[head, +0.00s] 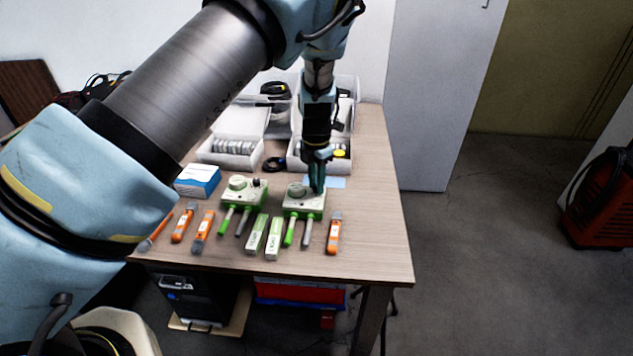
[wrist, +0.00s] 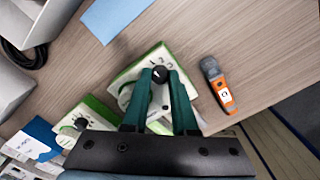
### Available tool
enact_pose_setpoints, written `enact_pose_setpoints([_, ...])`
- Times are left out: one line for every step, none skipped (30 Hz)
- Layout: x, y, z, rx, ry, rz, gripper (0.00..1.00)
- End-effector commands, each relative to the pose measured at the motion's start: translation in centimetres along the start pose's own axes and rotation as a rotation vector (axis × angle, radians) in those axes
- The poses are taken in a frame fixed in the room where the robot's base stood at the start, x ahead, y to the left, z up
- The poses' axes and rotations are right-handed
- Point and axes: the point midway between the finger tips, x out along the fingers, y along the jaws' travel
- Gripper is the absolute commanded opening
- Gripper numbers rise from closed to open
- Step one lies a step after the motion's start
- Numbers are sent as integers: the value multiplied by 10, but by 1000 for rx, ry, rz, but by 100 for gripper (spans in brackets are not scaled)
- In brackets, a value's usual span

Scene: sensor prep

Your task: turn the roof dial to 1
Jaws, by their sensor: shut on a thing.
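My gripper (head: 318,187) reaches down onto the right-hand green and white box (head: 297,207) on the table. In the wrist view, its two teal fingers (wrist: 160,78) are shut on a small black dial (wrist: 160,73) on top of this box (wrist: 136,72). Printed marks lie beside the dial, and its exact pointer setting is too small to tell. A similar box (head: 240,199) with its own dial stands to the left, and it also shows in the wrist view (wrist: 72,120). I cannot read which box is named roof.
Green and grey plugs and two labelled green blocks (head: 273,240) lie in front of the boxes. An orange tool (head: 334,232) lies to the right, with others at left. Open white bins (head: 230,152) stand behind. The table's right side is clear.

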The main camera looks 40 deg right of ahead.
Motion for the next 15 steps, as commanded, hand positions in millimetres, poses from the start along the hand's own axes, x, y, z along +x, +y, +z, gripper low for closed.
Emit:
enact_pose_setpoints([0, 0, 0, 0, 0, -1, 0])
enact_pose_setpoints([0, 0, 0, 0, 0, -1, 0])
enact_pose_setpoints([0, 0, 0, 0, 0, -1, 30])
enact_pose_setpoints([0, 0, 0, 0, 0, -1, 34])
enact_pose_setpoints([0, 0, 0, 0, 0, -1, 37])
enact_pose_setpoints([0, 0, 0, 0, 0, -1, 40])
enact_pose_setpoints([0, 0, 0, 0, 0, -1, 40])
enact_pose_setpoints([0, 0, 0, 0, 0, -1, 40])
enact_pose_setpoints([0, 0, 0, 0, 0, -1, 40])
enact_pose_setpoints([0, 0, 0, 0, 0, -1, 40])
enact_pose_setpoints([0, 0, 0, 0, 0, 0, 40])
enact_pose_setpoints([0, 0, 0, 0, 0, 0, 40])
enact_pose_setpoints([0, 0, 0, 1, 0, 0, 40])
enact_pose_setpoints([-1, 0, 0, 1, 0, 0, 40])
enact_pose_setpoints([-3, 0, 0, 1, -1, 0, 40])
